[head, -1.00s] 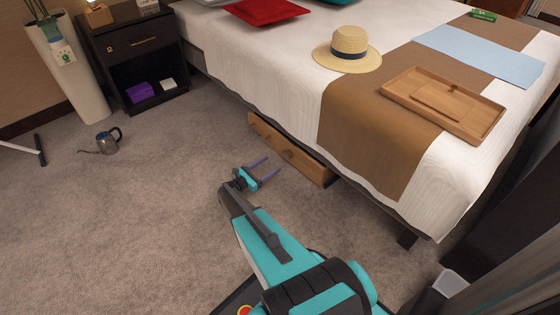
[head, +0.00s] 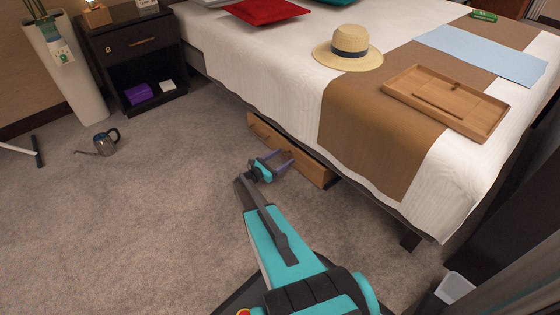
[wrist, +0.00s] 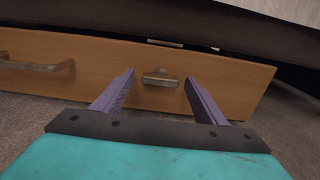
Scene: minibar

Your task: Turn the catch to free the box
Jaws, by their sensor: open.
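The wooden box (head: 313,172) sits on the carpet under the side of the bed, its long front facing out. It also fills the middle of the wrist view (wrist: 235,84). The catch (wrist: 160,79), a small metal turn-piece lying about level, is on the box front. In the head view my gripper hides it. A metal bar handle (wrist: 38,66) is further left on the front. My gripper (head: 280,159) is open and empty, close in front of the box. In the wrist view its purple fingers (wrist: 157,90) stand apart, one on each side of the catch.
The bed (head: 270,63) overhangs the box, with its dark frame just above the box top in the wrist view. The carpet (head: 130,220) left of my arm is open. A small bin (head: 455,287) is at the lower right.

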